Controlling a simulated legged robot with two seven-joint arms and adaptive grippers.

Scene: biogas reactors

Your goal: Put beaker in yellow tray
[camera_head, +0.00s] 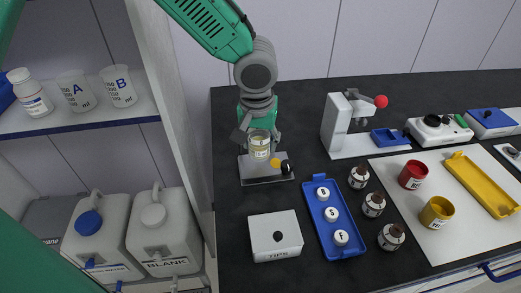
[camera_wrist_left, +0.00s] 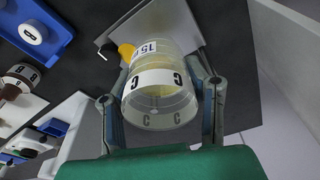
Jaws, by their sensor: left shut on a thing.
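My left gripper (camera_head: 259,137) is shut on a clear beaker (camera_head: 259,150). The beaker has a white band marked C and some yellowish content, and the left wrist view shows it between the two fingers (camera_wrist_left: 161,108). It is upright at a small grey plate device (camera_head: 265,179) with a black knob; I cannot tell whether it touches the plate. The yellow tray (camera_head: 481,184) lies on the white mat at the right, far from the gripper, and looks empty. My right gripper is not in view.
Between beaker and yellow tray stand a blue tray (camera_head: 324,225) with several white-capped items, several small dark jars (camera_head: 374,204), a red cup (camera_head: 413,175) and a yellow cup (camera_head: 437,212). A white stand (camera_head: 338,125) is behind. A TIPS box (camera_head: 274,237) is in front.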

